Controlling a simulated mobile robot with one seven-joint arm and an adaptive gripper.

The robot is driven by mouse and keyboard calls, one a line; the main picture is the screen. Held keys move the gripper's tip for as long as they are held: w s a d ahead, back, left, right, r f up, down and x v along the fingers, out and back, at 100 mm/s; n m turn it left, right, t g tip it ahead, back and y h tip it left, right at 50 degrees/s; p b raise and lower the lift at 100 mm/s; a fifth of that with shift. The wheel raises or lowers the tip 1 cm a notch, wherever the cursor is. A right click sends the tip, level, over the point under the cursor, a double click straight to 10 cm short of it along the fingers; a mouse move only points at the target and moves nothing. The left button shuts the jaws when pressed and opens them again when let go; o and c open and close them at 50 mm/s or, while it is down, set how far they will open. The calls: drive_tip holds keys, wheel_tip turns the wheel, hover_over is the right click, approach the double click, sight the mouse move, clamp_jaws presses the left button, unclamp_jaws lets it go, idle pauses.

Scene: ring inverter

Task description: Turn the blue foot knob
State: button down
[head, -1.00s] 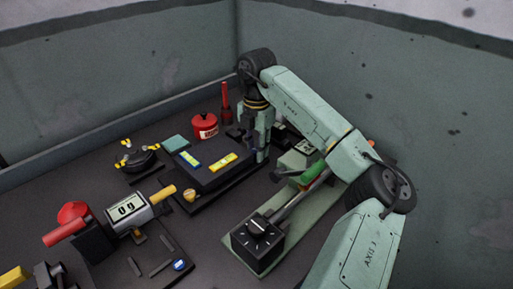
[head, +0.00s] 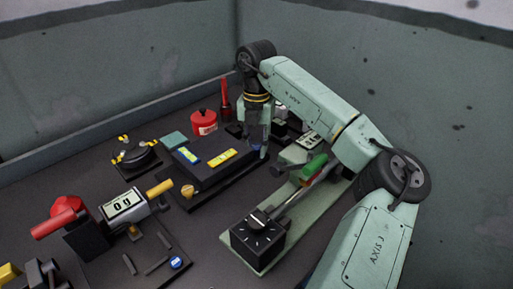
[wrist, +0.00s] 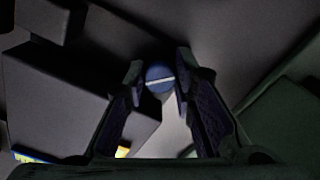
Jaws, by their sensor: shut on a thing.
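The blue foot knob (wrist: 159,78) is round with a white line across its top. In the wrist view it sits between the fingertips of my gripper (wrist: 160,84), which is shut on it. In the head view my gripper (head: 257,143) points down at the right corner of the dark levelling plate (head: 205,172), and the knob there is mostly hidden by the fingers. Two yellow-green spirit levels lie on the plate, a left one (head: 189,158) and a right one (head: 221,157). A yellow foot knob (head: 187,191) is at the plate's near corner.
Right of the plate is a green base with a black dial box (head: 258,240) and a green-handled lever (head: 314,166). A red canister (head: 204,122) stands behind. A scale display (head: 123,204) and another blue knob (head: 176,263) are at left. Walls close the back and right.

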sight(257, 145)
drive_tip(key=shift+n+b, duration=0.45)
drive_tip(key=shift+n, duration=1.05)
drive_tip(key=c, duration=1.3)
unclamp_jaws()
drive_tip(key=shift+c, duration=0.2)
drive_tip(key=shift+a, duration=0.1)
drive_tip(key=shift+r, duration=0.1)
wheel_tip(257, 145, up, 7)
drive_tip(key=shift+f, duration=0.15)
drive_tip(key=shift+r, duration=0.65)
